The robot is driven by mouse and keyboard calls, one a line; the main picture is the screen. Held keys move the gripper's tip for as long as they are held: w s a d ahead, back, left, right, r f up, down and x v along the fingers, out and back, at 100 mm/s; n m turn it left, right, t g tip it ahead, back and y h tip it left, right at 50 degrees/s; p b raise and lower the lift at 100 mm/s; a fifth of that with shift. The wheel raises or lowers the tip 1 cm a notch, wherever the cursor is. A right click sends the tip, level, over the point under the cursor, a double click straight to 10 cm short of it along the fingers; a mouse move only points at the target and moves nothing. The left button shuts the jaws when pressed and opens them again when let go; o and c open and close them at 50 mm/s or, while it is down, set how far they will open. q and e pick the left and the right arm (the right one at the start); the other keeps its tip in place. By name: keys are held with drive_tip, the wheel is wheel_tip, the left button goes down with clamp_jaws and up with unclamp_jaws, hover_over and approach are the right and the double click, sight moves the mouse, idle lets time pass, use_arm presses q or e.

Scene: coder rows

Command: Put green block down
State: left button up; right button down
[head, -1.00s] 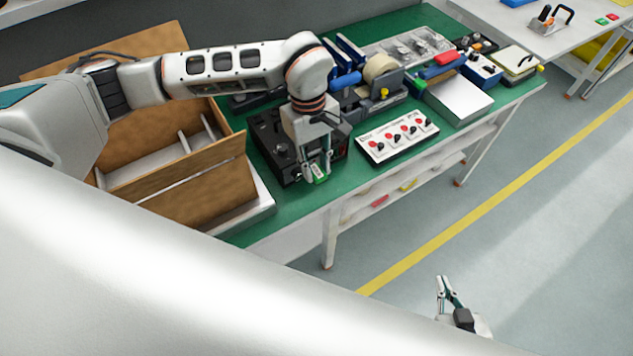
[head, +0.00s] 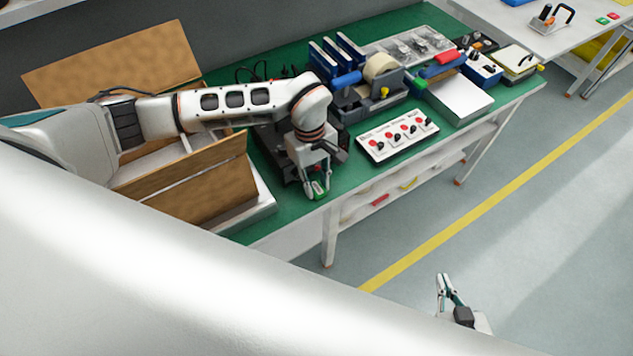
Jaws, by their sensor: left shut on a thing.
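My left gripper (head: 317,188) is shut on the green block (head: 319,196). The block is small and mostly covered by the fingers. It is over or on the green bench top (head: 285,220) near the front edge; I cannot tell whether it touches the surface. The gripper points down, in front of a black device (head: 270,140) that my arm partly hides. My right gripper (head: 445,279) is empty at the bottom right, over the floor, with its fingers apart.
A white panel with red and black knobs (head: 398,135) lies right of my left gripper. An open cardboard box (head: 210,180) stands to the left. Tape dispenser (head: 380,70), blue holders and a silver box (head: 460,97) stand further back. Bare green bench shows along the front edge.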

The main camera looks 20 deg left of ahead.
sight(313, 182)
use_arm(q)
drive_tip(key=o, duration=1)
drive_tip(key=shift+r, duration=0.15)
drive_tip(key=shift+w+a+r, duration=0.1)
drive_tip(key=shift+r, duration=0.25)
drive_tip(key=r, duration=0.3)
drive_tip(key=a+r, duration=0.1)
drive_tip(key=r, duration=0.3)
drive_tip(key=w+r+b, duration=0.1)
drive_tip(key=r, duration=0.3)
drive_tip(key=shift+a, duration=0.15)
